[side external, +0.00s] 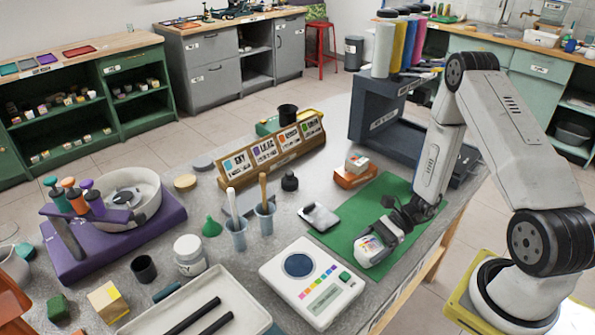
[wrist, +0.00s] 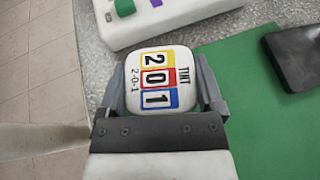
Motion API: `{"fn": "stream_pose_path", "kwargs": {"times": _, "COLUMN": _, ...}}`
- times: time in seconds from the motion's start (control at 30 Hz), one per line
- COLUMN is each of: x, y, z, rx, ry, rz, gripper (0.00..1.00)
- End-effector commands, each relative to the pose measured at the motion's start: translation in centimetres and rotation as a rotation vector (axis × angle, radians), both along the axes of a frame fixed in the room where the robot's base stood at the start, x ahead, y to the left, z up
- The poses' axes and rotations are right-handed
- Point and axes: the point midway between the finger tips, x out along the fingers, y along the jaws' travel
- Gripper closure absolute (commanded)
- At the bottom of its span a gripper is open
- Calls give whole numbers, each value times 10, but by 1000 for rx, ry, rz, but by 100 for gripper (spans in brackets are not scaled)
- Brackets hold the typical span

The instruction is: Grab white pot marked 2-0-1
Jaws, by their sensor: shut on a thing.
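The white pot marked 2-0-1 (wrist: 158,82) is in the wrist view. Its top label reads TINT, with the digits 2, 0 and 1 on yellow, red and blue blocks. My gripper (wrist: 161,88) is shut on it, with one finger on each side. In the side view my gripper (side external: 370,246) is low at the green mat's front left edge, with the pot's coloured label (side external: 369,243) showing at its end. The pot's underside is hidden, so I cannot tell whether it touches the mat.
A white device with a round dark pad (side external: 313,283) stands just left of the gripper. The green mat (side external: 395,193) is largely bare. A dark grey object with a light top (side external: 320,217) lies at the mat's left edge. An orange block with a white pot (side external: 356,170) stands behind.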

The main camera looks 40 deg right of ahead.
Motion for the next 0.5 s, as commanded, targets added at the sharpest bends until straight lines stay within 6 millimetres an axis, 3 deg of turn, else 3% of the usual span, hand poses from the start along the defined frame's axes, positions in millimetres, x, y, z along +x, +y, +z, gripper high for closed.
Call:
{"fn": "stream_pose_path", "kwargs": {"times": 0.27, "x": 0, "y": 0, "z": 6, "rx": 0, "ry": -1, "rz": -1, "gripper": 79}}
{"fn": "stream_pose_path", "kwargs": {"times": 0.5, "x": 0, "y": 0, "z": 24, "rx": -1, "ry": -2, "rz": 0, "gripper": 79}}
